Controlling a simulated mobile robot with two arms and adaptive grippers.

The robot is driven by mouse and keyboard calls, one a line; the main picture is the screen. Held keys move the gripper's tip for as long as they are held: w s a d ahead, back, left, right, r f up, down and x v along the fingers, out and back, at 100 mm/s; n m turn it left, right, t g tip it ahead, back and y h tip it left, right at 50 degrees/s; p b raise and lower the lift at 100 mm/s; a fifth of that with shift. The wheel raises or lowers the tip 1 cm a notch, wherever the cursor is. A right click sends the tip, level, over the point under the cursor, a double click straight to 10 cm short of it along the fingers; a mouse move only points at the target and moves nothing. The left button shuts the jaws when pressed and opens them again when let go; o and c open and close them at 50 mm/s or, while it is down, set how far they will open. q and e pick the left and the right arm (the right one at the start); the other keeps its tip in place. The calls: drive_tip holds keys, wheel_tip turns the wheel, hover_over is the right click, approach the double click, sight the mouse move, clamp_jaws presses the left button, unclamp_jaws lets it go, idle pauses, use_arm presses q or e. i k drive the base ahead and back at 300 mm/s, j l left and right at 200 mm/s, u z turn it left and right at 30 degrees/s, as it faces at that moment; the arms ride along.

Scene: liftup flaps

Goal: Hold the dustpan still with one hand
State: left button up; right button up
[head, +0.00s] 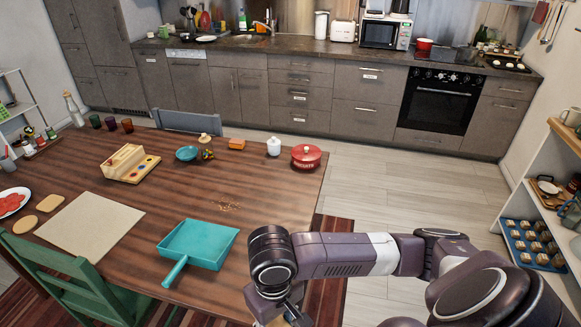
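The teal dustpan (202,241) lies flat on the wooden table, near its front edge. Its handle (174,273) points toward the bottom left, and no gripper touches it. A small scatter of brown crumbs (229,206) lies on the table just beyond the pan. My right arm comes in from the right, and my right gripper (287,313) is low at the bottom edge, right of the dustpan. The gripper is partly cut off and a tan piece shows beside it; whether it holds this is unclear. My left gripper is not in view.
A beige board (90,226) lies left of the dustpan, and a green chair (75,285) stands at the front left. A red pot (306,157), white jar (273,146), teal bowl (187,153) and wooden toy (130,163) stand farther back. The table around the dustpan is mostly clear.

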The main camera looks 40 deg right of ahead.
sight(205, 245)
drive_tip(key=l+u, duration=0.15)
drive_tip(key=l, duration=0.3)
drive_tip(key=l+u, duration=0.2)
drive_tip(key=l, duration=0.25)
drive_tip(key=k+l+u, duration=0.15)
drive_tip(key=l, duration=0.3)
drive_tip(key=l+u, duration=0.15)
drive_tip(key=l, duration=0.25)
drive_tip(key=k+l+u, duration=0.15)
drive_tip(key=l, duration=0.3)
drive_tip(key=i+l+u, duration=0.1)
drive_tip(key=l, duration=0.25)
drive_tip(key=i+l+u, duration=0.15)
drive_tip(key=i+l, duration=0.15)
drive_tip(key=i+l+u, duration=0.1)
drive_tip(key=l, duration=0.35)
drive_tip(key=i+l+u, duration=0.1)
drive_tip(key=l, duration=0.25)
drive_tip(key=i, duration=0.1)
